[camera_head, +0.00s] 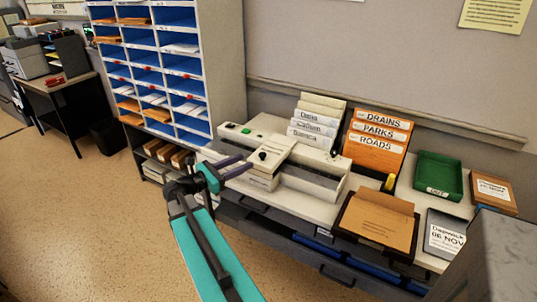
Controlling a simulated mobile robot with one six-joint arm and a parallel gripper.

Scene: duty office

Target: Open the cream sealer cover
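The cream sealer (313,178) is a long, low machine on the counter against the wall, with a green button near its left end. A cream cover-like block (272,148) with a dark round knob (262,156) projects from its front. It looks lowered, though I cannot clearly make out its hinge. My gripper (248,162) is just left of this block, its two dark purple fingers spread apart and pointing toward the knob. Nothing shows between the fingers. I cannot tell whether a fingertip touches the block.
Behind the sealer stand cream files (317,122) and orange files (379,133). To the right are a brown folder tray (378,219), a green tray (438,177) and a date sign (446,235). A blue pigeonhole rack (222,60) rises at the left. Open floor lies at lower left.

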